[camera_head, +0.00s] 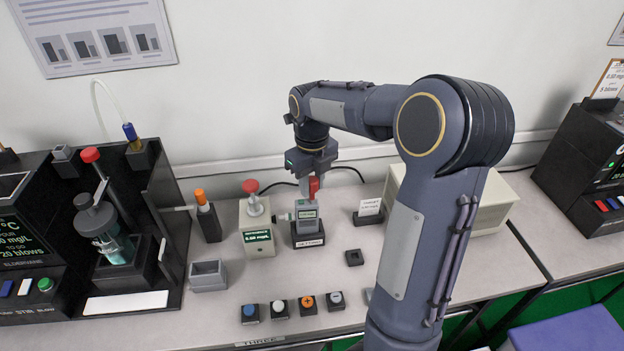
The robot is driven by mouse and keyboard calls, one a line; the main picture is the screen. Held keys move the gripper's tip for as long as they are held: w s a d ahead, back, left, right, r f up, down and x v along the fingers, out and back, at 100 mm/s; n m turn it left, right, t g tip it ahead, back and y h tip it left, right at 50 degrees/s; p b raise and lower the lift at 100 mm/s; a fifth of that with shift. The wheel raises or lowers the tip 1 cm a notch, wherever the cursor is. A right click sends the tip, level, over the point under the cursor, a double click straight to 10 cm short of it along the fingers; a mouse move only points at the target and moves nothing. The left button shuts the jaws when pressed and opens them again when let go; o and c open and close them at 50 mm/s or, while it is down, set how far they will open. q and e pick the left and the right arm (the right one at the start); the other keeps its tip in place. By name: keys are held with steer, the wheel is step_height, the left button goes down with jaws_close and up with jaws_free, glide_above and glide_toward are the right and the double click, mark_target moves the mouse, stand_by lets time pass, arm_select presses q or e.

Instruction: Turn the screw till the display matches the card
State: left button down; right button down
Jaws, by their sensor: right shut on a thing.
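A small grey handheld tester (307,216) stands upright in a black cradle (307,240). Its little greenish display faces me, but the reading is too small to make out. My right gripper (311,184) points down just above the tester, shut on a red thing (314,186) that looks like a tool handle. The lower end of the red thing and any screw under it are hidden or too small to tell. A white card (370,207) with small print stands in a black holder to the right of the tester. My left gripper is not in view.
A beige box (257,236) with a lit green display and a red knob stands close left of the tester. An orange-capped holder (207,219) and a grey open bin (208,275) are further left. Several small button blocks line the front. My right arm covers part of a cream case (490,205).

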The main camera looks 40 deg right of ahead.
stand_by(0.5)
steer(key=shift+a+m+p, duration=0.1)
steer(key=shift+m+p, duration=0.6)
steer(key=shift+p, duration=0.1)
steer(key=shift+m+p, duration=1.2)
steer(key=shift+p, duration=1.9)
steer(key=c, duration=1)
jaws_free()
steer(key=shift+c, duration=0.2)
